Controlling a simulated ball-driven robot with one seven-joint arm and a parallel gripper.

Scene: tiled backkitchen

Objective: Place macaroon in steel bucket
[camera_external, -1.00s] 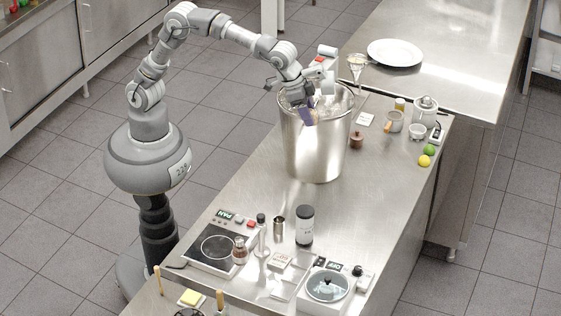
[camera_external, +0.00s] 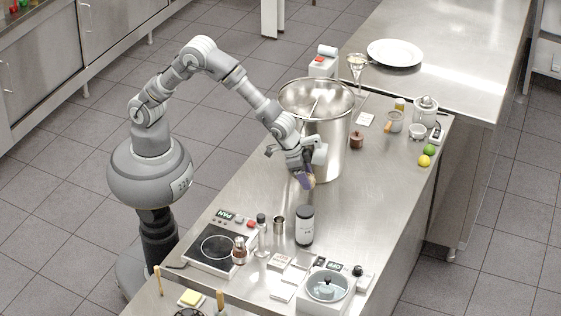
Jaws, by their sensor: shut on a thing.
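The steel bucket (camera_external: 300,128) is large and stands upright on the steel counter. Its mouth is open to the camera, and a pale slanted shape shows inside. My gripper (camera_external: 305,176) points down beside the bucket's near lower side, outside it and above the counter. It is shut on a small purple and tan thing, which seems to be the macaroon (camera_external: 304,181). The fingers and wrist partly hide it. I cannot tell whether the bucket's wall is touched.
A dark jar (camera_external: 304,226) and a small steel cup (camera_external: 279,225) stand just in front of my gripper. A hotplate (camera_external: 214,248) is at the left. A brown pot (camera_external: 357,140) stands right of the bucket. The counter (camera_external: 365,190) is bare to the right.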

